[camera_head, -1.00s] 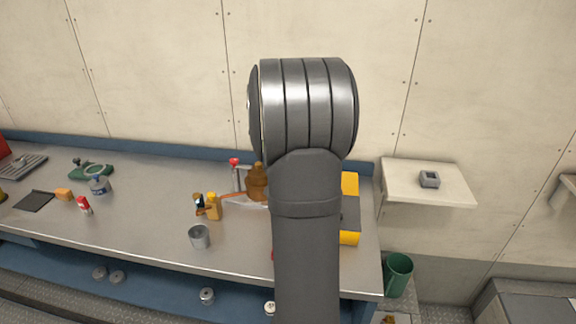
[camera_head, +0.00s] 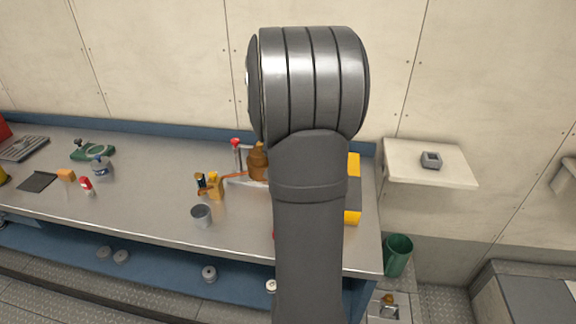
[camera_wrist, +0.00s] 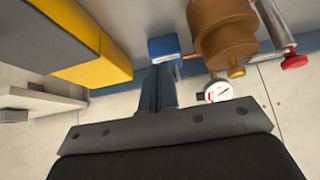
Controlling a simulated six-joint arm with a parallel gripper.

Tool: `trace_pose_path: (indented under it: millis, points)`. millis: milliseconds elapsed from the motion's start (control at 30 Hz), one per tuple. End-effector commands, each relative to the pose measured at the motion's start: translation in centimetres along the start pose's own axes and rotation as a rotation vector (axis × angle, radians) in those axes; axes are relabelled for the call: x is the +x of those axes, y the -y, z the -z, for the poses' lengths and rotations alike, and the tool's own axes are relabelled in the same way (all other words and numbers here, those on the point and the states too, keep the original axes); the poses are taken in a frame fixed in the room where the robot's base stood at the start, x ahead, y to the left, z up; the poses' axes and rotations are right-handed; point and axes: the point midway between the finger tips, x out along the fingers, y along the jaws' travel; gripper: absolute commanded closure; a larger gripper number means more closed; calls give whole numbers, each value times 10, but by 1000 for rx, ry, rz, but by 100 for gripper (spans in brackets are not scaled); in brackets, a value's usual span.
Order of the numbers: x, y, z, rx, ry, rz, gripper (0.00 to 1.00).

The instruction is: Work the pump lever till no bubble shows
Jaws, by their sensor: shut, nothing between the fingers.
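The brown pump body (camera_head: 257,163) stands on the bench, partly hidden by my arm. It also shows at the top of the wrist view (camera_wrist: 222,32). A metal rod with a red knob (camera_head: 236,143), seemingly the pump lever, rises beside it; the knob (camera_wrist: 294,62) is at the right in the wrist view. A white dial gauge (camera_wrist: 218,91) sits close to the pump. My gripper (camera_wrist: 162,66) is shut and empty, left of the pump in the wrist view. A blue block (camera_wrist: 163,46) shows at its tips; contact is unclear. I cannot make out any bubble.
A yellow and grey case (camera_head: 353,190) stands right of the pump, close to my arm. An orange tube (camera_head: 235,176) runs to a yellow item (camera_head: 216,186). A grey cup (camera_head: 201,215) stands near the bench front. A shelf (camera_head: 405,174) and green bin (camera_head: 398,253) are right.

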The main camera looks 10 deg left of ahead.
Motion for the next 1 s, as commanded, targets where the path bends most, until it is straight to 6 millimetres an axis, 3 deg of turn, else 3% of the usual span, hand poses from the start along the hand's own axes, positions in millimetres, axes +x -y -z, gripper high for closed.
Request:
trace_pose_path:
  millis: [200,500,700,1000]
  points:
    - [-38,0,-15,-2,-5,1,100]
    - [-78,1,-31,-1,-7,2,100]
    - [-89,0,-36,0,-6,1,100]
    - [-91,0,-36,0,-6,1,100]
